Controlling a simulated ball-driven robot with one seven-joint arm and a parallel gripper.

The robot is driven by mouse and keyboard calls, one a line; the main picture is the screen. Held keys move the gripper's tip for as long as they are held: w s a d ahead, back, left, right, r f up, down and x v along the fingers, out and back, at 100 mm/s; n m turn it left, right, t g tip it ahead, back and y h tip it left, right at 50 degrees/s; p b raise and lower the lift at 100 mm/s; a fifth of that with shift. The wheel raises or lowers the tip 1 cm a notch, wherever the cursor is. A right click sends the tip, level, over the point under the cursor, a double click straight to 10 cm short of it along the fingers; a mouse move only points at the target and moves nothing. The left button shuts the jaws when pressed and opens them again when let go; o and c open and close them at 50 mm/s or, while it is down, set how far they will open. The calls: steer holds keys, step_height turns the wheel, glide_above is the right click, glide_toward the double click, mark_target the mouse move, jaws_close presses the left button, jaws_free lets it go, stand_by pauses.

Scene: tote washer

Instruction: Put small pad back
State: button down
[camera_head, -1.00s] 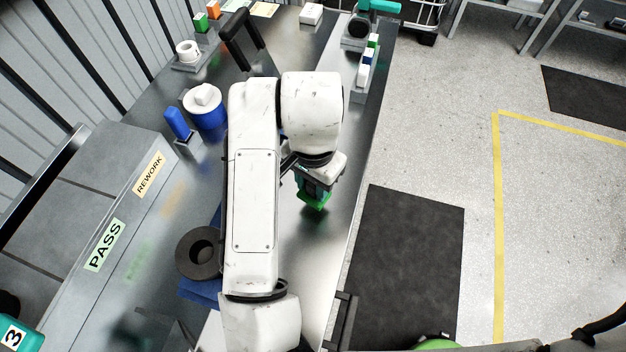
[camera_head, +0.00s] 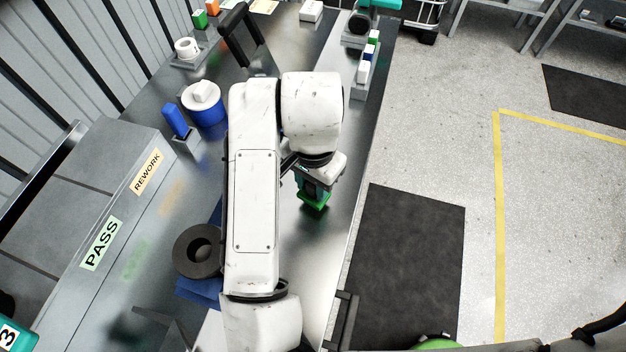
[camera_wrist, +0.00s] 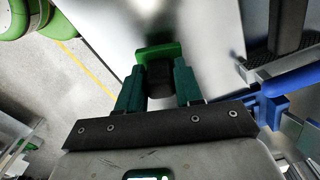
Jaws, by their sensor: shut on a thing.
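My gripper (camera_head: 314,190) hangs over the metal bench, right of my arm in the head view. It is shut on a green piece with a dark block, seemingly the small pad (camera_head: 314,204). In the wrist view the small pad (camera_wrist: 160,51) sits between the two dark green fingers of my gripper (camera_wrist: 157,82), its green end beyond the tips. The dark block fills the gap between the fingers. Bare bench surface lies beneath; I cannot tell how high the pad is above it. No empty place for the pad can be clearly made out.
A narrow rack (camera_head: 358,93) with small white, blue and green blocks stands at the bench's right edge. A blue block (camera_head: 174,121) in a holder, a blue tub (camera_head: 207,113) and a dark ring (camera_head: 186,258) lie left of my arm. The bench around my gripper is clear.

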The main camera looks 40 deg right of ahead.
steer(key=shift+f+b, duration=0.5)
steer(key=shift+f, duration=0.15)
steer(key=shift+f+b, duration=0.6)
steer(key=shift+f, duration=0.05)
steer(key=shift+f, duration=0.15)
stand_by(0.4)
steer(key=c, duration=0.7)
jaws_free()
steer(key=shift+o, duration=0.5)
steer(key=o, duration=0.6)
